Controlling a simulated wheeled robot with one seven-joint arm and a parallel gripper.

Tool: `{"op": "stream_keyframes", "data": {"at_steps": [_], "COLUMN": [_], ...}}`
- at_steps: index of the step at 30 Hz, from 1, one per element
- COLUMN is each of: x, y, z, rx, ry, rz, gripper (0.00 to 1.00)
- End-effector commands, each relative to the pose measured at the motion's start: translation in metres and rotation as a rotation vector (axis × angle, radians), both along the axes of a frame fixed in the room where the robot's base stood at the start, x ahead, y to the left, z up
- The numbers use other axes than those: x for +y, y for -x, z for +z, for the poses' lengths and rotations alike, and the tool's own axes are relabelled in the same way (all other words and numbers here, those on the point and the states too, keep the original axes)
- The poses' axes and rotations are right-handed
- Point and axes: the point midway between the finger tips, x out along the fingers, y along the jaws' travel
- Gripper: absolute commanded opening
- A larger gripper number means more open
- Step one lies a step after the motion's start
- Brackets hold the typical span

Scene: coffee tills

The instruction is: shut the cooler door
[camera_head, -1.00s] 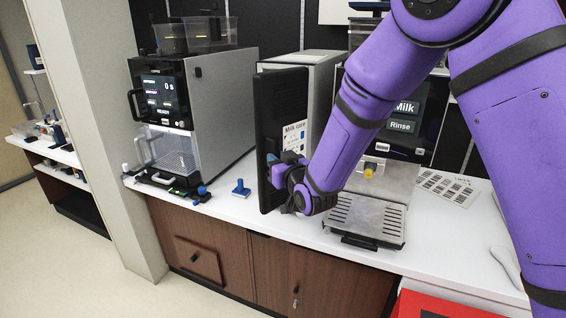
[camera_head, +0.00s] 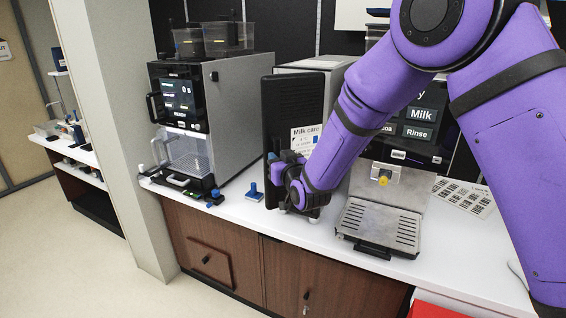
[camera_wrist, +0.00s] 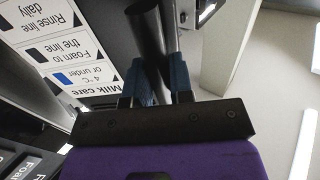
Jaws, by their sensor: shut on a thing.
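The cooler (camera_head: 316,64) is a grey box on the white counter, between the two coffee machines. Its black door (camera_head: 285,110) carries a white "Milk care" label and now shows its front face broadly, close to the cooler's front. My arm hides the door's lower right, and I cannot tell if a gap remains. My gripper (camera_head: 284,160) is at the door's front, low down. In the wrist view, the blue fingers (camera_wrist: 160,82) are shut on the black door handle (camera_wrist: 148,40), with the label (camera_wrist: 60,50) to the left.
A grey machine with a screen (camera_head: 178,95) stands to the left, with small blue-handled items (camera_head: 254,192) on the counter. On the right are a coffee machine's drip tray (camera_head: 380,225) and a printed card (camera_head: 465,197). Wooden cupboards (camera_head: 225,250) lie below.

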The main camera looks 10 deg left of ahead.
Motion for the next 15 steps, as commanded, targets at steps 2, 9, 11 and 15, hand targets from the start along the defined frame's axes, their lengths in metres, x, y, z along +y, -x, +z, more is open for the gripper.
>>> {"op": "stream_keyframes", "data": {"at_steps": [2,9,11,15], "x": [0.0066,0.0143,0.0145,0.0146], "y": [-0.0049,-0.0123,-0.0124,-0.0122], "z": [-0.0001,0.0002,0.0002,0.0001], "rx": [0.0,0.001,0.001,0.001], "ry": [-0.001,-0.001,-0.001,-0.001], "rz": [0.002,0.003,0.003,0.003], "gripper": [0.0,0.0,0.0,0.0]}}
